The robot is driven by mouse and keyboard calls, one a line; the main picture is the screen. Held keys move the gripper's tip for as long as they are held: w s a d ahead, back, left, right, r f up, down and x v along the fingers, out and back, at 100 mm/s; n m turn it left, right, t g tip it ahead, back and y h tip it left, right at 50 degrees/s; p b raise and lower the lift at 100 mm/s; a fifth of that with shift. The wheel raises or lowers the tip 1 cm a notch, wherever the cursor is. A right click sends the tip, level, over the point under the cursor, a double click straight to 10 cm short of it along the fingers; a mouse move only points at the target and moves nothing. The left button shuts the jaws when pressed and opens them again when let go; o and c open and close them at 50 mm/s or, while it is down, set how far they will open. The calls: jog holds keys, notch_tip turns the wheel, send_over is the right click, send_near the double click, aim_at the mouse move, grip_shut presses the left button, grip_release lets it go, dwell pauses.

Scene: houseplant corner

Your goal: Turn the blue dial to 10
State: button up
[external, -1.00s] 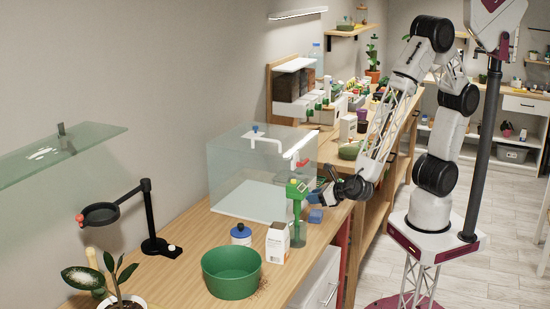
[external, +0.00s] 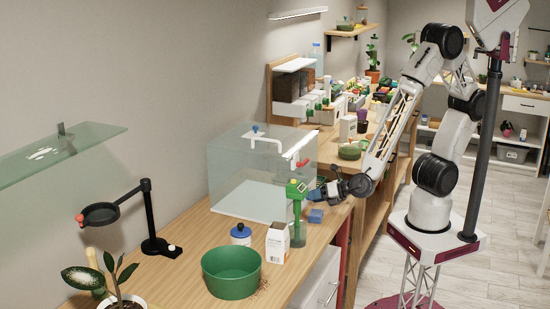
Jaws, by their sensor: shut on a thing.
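A green device (external: 298,188) with a red part on top stands on a green post at the front right of the glass box. The blue dial (external: 312,196) shows as a small patch of blue at the device's right side, mostly hidden by my gripper. My gripper (external: 317,194) comes in from the right and is shut on the dial. The dial's marks and its setting are too small to read in this view.
The glass box (external: 240,175) stands behind.

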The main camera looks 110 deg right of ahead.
dwell(0.4)
jog(key=o, duration=0.9)
jog(key=shift+s+a, duration=0.1)
jog(key=shift+v, duration=3.75)
